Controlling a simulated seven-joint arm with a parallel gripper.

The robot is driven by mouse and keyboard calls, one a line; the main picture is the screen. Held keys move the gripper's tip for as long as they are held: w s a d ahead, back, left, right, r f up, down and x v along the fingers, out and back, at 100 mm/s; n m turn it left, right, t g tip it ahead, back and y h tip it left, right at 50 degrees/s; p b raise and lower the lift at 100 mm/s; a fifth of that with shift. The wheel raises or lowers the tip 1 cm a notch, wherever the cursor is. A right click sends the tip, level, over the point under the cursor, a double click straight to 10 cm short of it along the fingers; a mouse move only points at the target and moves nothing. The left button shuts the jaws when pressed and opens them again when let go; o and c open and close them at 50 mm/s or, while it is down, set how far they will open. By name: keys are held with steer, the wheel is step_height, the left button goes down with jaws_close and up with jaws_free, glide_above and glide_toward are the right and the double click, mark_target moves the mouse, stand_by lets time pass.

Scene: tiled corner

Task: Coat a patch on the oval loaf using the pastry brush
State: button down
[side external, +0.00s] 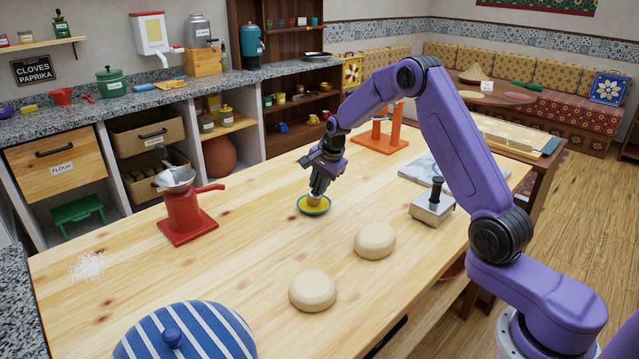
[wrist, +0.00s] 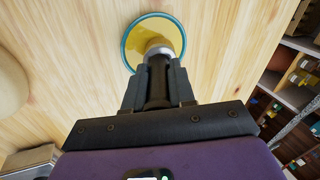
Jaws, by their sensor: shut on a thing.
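My gripper (side external: 319,183) is shut on the pastry brush, whose dark handle (wrist: 158,82) shows between the fingers in the wrist view. The brush's pale head (wrist: 158,47) is down over the yellow liquid in a small teal-rimmed dish (side external: 314,211); the dish also shows in the wrist view (wrist: 126,47). The bristle tips are hidden. Two pale dough loaves lie on the table: one nearer the camera (side external: 313,290) and one further right (side external: 375,240). Their outlines are similar, and I cannot tell surely which is the oval one. Part of a loaf (wrist: 10,85) shows at the wrist view's left edge.
A metal press with a black knob (side external: 432,208) and a marble slab (side external: 428,170) stand to the right. A red grinder (side external: 186,213) is at left, an orange stand (side external: 381,138) behind, and a blue-striped domed object (side external: 190,335) in front. Table around the loaves is clear.

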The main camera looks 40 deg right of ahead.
steer(key=shift+r, duration=3.5)
steer(key=s+a+f+n+g+y, duration=0.1)
steer(key=s+a+n+g+y, duration=0.1)
steer(key=s+a+n, duration=0.5)
steer(key=s+a+f+n+g+y, duration=0.1)
steer(key=s+a+f+n+y, duration=0.1)
steer(key=s+n, duration=0.9)
steer(key=s+d+r+m+t, duration=0.1)
steer(key=s+d+r, duration=0.1)
steer(key=d+r, duration=0.4)
steer(key=s+d+r+m, duration=0.15)
steer(key=d+r, duration=0.25)
steer(key=d, duration=0.4)
steer(key=shift+h, duration=0.3)
steer(key=shift+w+f, duration=0.15)
steer(key=shift+f, duration=2.4)
steer(key=shift+r, duration=0.1)
steer(key=shift+r, duration=0.25)
